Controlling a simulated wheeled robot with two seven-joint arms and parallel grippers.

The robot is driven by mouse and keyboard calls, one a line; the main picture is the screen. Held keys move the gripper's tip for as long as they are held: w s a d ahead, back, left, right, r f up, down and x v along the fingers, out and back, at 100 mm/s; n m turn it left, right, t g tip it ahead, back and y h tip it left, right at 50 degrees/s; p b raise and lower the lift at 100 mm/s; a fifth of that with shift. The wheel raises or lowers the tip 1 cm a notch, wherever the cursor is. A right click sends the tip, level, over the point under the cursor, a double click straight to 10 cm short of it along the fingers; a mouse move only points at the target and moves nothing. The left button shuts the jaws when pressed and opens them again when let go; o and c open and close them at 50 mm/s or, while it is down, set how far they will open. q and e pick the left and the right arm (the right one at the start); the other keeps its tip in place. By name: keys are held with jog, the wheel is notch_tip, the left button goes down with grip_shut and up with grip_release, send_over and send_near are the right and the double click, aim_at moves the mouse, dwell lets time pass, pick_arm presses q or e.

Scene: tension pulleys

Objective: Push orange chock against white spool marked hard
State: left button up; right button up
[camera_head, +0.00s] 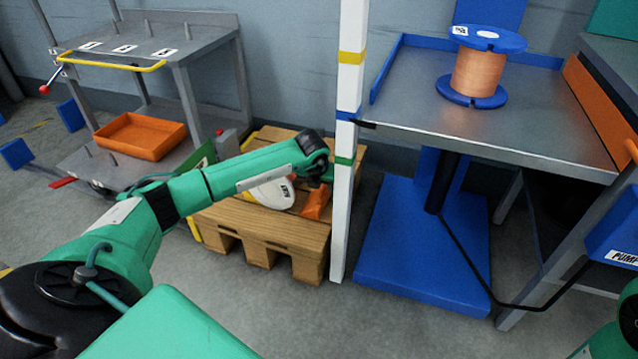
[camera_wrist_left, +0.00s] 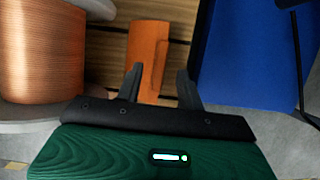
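The white spool (camera_head: 272,193), wound with copper wire, lies on the wooden pallet; its label is too small to read surely. Its wound side fills the left of the left wrist view (camera_wrist_left: 42,50). The orange chock (camera_head: 316,204) lies on the pallet to the right of the spool and also shows in the left wrist view (camera_wrist_left: 148,45). Bare wood shows between chock and spool. My left gripper (camera_wrist_left: 159,70) is open, its fingers spread over the chock's near end, the left finger overlapping it in view. Contact cannot be told. My right gripper is out of view.
A white post (camera_head: 347,200) with coloured bands stands close by, hiding part of my left gripper. The pallet (camera_head: 270,233) has a bare front. A metal table (camera_head: 470,125) at right holds a blue-flanged copper spool (camera_head: 478,70). An orange tray (camera_head: 140,136) sits on the left rack.

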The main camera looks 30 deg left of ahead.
aim_at(323, 189)
pick_arm(q)
jog(key=shift+b+x, duration=0.8)
jog(key=shift+x, duration=1.15)
grip_shut()
